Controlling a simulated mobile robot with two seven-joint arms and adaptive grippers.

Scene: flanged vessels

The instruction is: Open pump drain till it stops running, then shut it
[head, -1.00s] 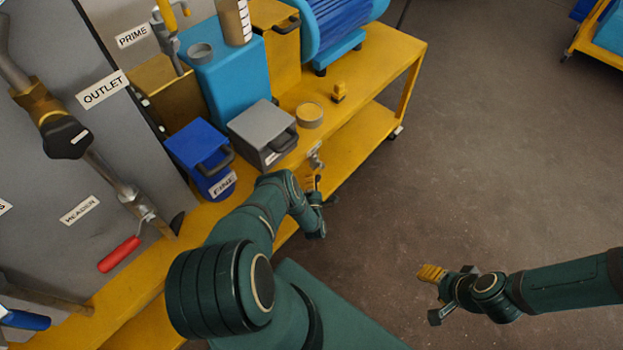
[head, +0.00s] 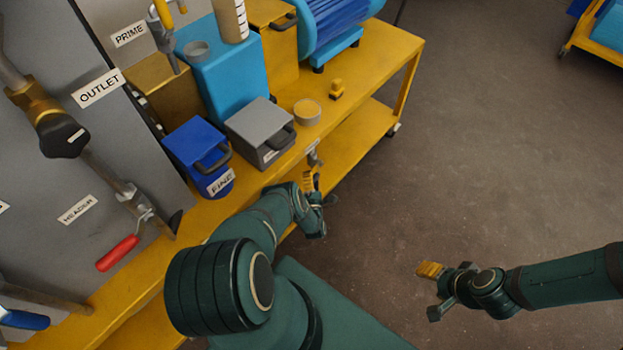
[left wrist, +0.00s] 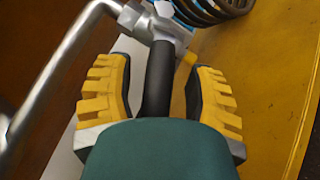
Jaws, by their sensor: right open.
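A small grey metal valve (head: 314,155) sits at the front edge of the yellow bench; I take it for the pump drain, though no label on it is readable. In the left wrist view a black lever handle (left wrist: 158,78) joins a metal valve body (left wrist: 160,25). My left gripper (head: 318,188) is at this valve, its yellow-padded fingers on either side of the handle with a gap at each side. It is open. Whether liquid runs from the valve cannot be seen. My right gripper (head: 432,291) is open and empty over the floor at the right.
The yellow bench (head: 372,62) carries a grey box (head: 258,130), a blue FINE container (head: 196,150), a round tub (head: 307,112) and a blue motor (head: 340,25). A panel at left holds the OUTLET valve (head: 62,133) and a red-handled valve (head: 118,253).

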